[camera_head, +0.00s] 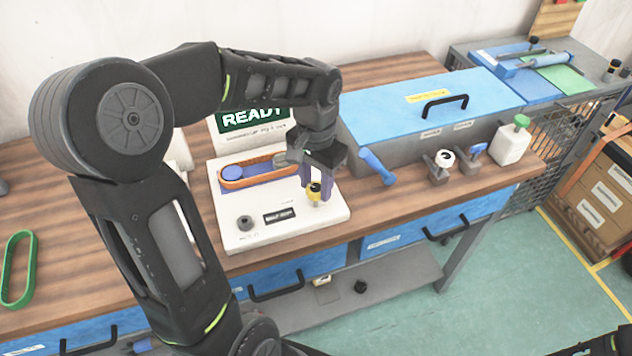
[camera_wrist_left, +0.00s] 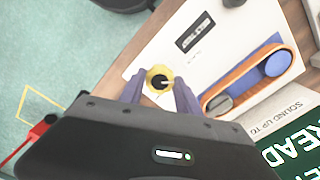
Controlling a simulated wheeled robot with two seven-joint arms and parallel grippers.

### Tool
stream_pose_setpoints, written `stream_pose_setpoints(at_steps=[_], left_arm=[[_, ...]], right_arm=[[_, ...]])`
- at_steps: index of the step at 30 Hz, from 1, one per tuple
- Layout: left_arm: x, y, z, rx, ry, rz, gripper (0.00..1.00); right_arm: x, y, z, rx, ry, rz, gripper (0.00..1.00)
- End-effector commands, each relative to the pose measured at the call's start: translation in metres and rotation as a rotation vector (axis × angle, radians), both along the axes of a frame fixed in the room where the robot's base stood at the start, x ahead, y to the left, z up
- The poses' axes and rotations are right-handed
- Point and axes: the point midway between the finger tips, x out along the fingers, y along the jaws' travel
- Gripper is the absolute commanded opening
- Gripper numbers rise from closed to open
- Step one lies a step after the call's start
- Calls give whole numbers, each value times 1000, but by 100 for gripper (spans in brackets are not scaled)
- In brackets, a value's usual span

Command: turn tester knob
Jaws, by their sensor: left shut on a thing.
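The white tester (camera_head: 240,240) stands on the wooden bench with a dark green READY screen (camera_head: 252,118) at its back. Its yellow and black knob (camera_head: 315,191) is at the right front of the panel. My left gripper (camera_head: 314,192) reaches down over it, fingers on either side of the knob. In the left wrist view the knob (camera_wrist_left: 159,79) sits between the two purple fingers of the left gripper (camera_wrist_left: 158,88), which is shut on it. An orange belt (camera_head: 258,170) lies around a blue pulley (camera_head: 232,173) on the panel. My right gripper does not show.
A blue-lidded grey box (camera_head: 430,105) stands right of the tester. Small tools and a white bottle (camera_head: 512,142) with a green cap stand at its front. A green belt (camera_head: 18,268) lies on the bench at far left. Blue drawers are under the bench edge.

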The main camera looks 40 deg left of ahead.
Motion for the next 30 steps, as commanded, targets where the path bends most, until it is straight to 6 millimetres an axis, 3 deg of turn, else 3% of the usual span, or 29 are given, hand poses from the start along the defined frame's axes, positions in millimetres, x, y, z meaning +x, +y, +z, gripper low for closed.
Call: stream_pose_setpoints(at_steps=[30], left_arm=[[1, 0, 1, 1, -3, -956, 0]], right_arm=[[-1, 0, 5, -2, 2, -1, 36]])
